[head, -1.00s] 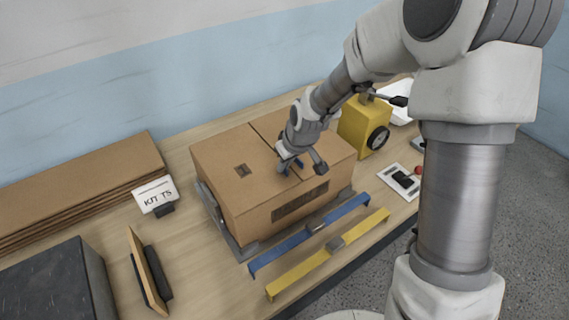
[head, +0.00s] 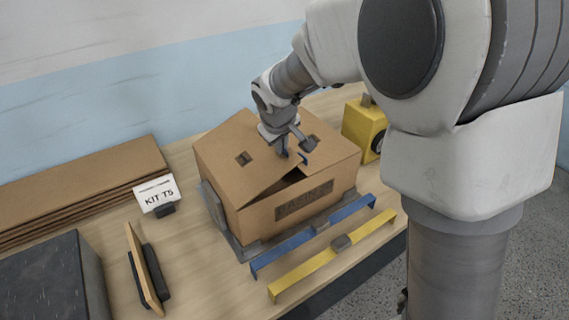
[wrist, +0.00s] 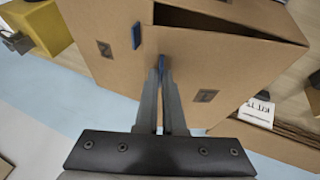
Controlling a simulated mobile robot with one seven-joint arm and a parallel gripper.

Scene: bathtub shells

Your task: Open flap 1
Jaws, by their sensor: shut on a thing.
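The cardboard box (head: 255,215) stands on the bench with two top flaps. The left flap (head: 222,150) is tilted up at its inner edge, with a dark gap under it at the front. In the wrist view this flap (wrist: 190,72) is on the right. The other flap (head: 328,145) lies flat and carries a blue tab (head: 305,158). My gripper (head: 284,152) is at the raised inner edge. The wrist view shows my gripper (wrist: 162,72) shut on the raised flap's blue tab (wrist: 162,60).
The box sits in a grey holder (head: 212,212). A blue bar (head: 312,235) and a yellow bar (head: 330,258) lie in front. A yellow block (head: 362,122) is behind right. A KIT T5 sign (head: 156,194), cardboard sheets (head: 80,185) and a dark box (head: 50,285) are left.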

